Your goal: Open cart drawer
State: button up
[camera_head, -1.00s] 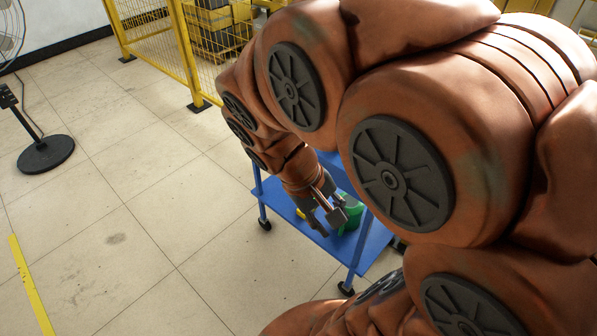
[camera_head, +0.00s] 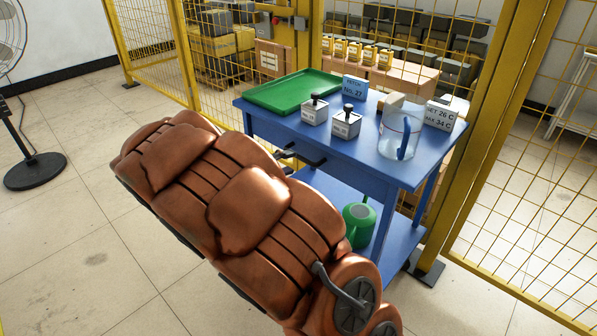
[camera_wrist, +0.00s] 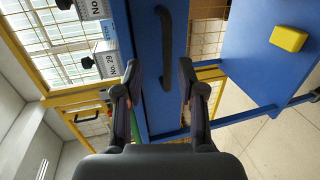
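The blue cart (camera_head: 270,125) stands right of centre in the head view. Its drawer front (camera_wrist: 148,100) looks closed in the wrist view, where the picture is turned sideways. A dark bar handle (camera_wrist: 172,45) runs along that front; it also shows at the cart's front edge in the head view (camera_head: 306,159). My gripper (camera_wrist: 158,88) is open and empty, its two fingers spread in front of the drawer front. The handle lies beyond the fingertips, roughly in line with the gap between them, and looks untouched. In the head view my arm hides most of the gripper.
On the cart top are a green tray (camera_head: 292,91), two labelled weights (camera_head: 315,113) (camera_head: 346,124), a clear jug (camera_head: 400,130) and signs. A green watering can (camera_head: 359,222) and a yellow block (camera_wrist: 289,38) are on the lower shelf. Yellow mesh fencing (camera_head: 530,190) stands behind.

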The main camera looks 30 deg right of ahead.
aim_at(298, 158)
jog(key=shift+t, duration=0.3)
jog(key=shift+w+d+f+b, duration=0.2)
jog(key=shift+w+d+f, duration=0.3)
jog(key=shift+d, duration=0.65)
jog(key=shift+w+d+f+b, duration=0.35)
jog(key=shift+w+d, duration=0.3)
jog(key=shift+d, duration=0.45)
jog(key=shift+w+d+f+b, duration=0.1)
jog(key=shift+w+d+f, duration=0.45)
jog(key=shift+d, duration=0.6)
grip_shut()
